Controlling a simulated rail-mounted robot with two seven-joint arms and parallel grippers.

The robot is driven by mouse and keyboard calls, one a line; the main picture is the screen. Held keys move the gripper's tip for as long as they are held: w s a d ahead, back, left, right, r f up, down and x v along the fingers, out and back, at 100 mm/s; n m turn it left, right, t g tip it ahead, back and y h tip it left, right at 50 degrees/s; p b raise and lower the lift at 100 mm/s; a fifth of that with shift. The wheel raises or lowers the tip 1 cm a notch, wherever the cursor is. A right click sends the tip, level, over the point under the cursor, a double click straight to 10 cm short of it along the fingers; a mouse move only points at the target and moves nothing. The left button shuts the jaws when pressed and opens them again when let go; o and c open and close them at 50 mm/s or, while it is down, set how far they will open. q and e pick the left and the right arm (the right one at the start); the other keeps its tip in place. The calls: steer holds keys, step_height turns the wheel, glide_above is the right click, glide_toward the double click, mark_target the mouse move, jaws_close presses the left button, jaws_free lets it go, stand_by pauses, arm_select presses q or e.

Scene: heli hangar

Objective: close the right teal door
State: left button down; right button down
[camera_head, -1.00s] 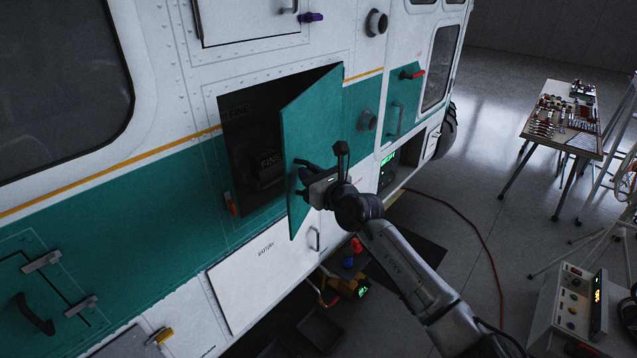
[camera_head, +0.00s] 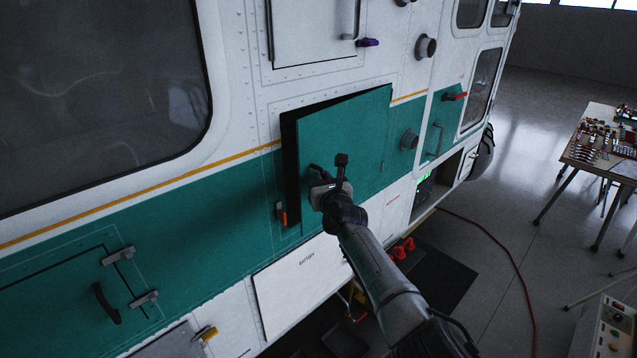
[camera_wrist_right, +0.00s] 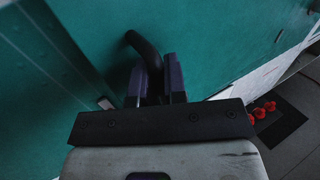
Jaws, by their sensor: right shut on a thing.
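The teal door (camera_head: 352,135) is hinged on its right edge in the white and teal vehicle side. It stands a little ajar, with a dark gap along its left and top edges. My right gripper (camera_head: 317,184) is at the door's lower left part. In the right wrist view the gripper (camera_wrist_right: 158,82) is shut on the dark curved door handle (camera_wrist_right: 143,46), with the teal door surface (camera_wrist_right: 220,40) filling much of the view. The compartment inside is mostly hidden by the door. My left gripper is not in view.
An orange-red latch (camera_head: 282,214) sits beside the opening's lower left. A closed teal panel (camera_head: 70,285) with a black handle is at the lower left. A tool table (camera_head: 600,150) stands at the right. A red cable (camera_head: 510,250) lies on the floor.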

steer(key=shift+r, duration=0.1)
stand_by(0.3)
steer(key=c, duration=1.3)
jaws_free()
steer(key=shift+c, duration=0.2)
steer(key=shift+o, duration=0.8)
steer(key=shift+a, duration=0.1)
